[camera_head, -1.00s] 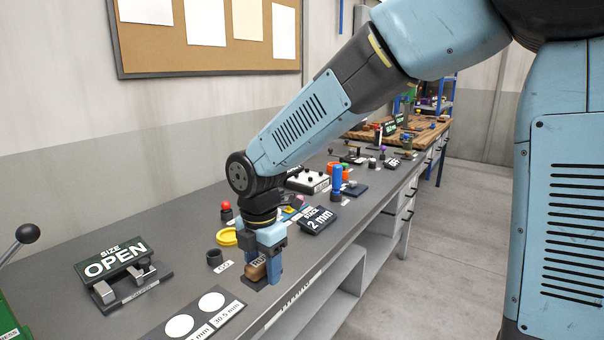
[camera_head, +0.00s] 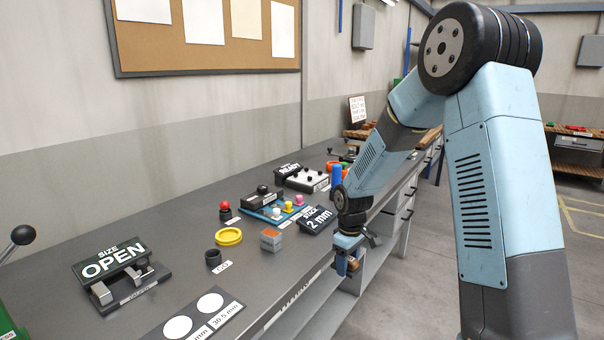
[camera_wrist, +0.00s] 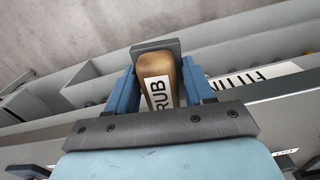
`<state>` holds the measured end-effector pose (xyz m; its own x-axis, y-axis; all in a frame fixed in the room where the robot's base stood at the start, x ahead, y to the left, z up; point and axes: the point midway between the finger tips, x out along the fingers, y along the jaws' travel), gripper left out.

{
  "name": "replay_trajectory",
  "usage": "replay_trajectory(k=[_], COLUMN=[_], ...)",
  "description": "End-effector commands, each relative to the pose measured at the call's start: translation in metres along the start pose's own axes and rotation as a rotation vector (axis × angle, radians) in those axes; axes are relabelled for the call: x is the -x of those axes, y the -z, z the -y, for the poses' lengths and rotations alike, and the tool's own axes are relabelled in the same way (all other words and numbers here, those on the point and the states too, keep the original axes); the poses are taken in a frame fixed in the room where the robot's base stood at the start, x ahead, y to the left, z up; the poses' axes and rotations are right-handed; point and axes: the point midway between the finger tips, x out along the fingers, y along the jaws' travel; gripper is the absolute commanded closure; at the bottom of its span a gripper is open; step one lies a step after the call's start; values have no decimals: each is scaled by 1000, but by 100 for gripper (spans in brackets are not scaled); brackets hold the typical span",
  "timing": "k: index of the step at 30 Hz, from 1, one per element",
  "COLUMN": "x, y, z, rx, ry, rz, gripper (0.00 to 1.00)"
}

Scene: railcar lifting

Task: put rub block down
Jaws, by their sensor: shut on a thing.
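The rub block is a brown wooden piece with a white label reading "RUB". In the wrist view the rub block (camera_wrist: 158,85) sits between the two blue fingers of my gripper (camera_wrist: 160,88), which is shut on it. In the head view my gripper (camera_head: 347,264) hangs at the bench's front edge, with a small brown part of the rub block (camera_head: 353,265) showing. The wrist view shows the bench edge and lower shelves beyond the block. I cannot tell the block's exact height against the bench top.
A card with white discs (camera_head: 195,318) lies at the front.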

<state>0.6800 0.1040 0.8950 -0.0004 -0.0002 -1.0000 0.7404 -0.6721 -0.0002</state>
Motion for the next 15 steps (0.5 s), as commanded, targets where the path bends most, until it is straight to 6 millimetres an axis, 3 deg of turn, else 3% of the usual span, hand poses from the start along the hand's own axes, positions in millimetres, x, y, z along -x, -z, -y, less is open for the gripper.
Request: replay_trajectory(k=[3, 6, 9, 15], x=[-25, -42, -54, -70], y=[-4, -7, -9, -12], z=[-47, -79, -105, -138], rx=[-260, -451, -601, -797], ry=[1, 0, -1, 0], rz=[3, 1, 1, 0], gripper=[86, 86, 86, 86])
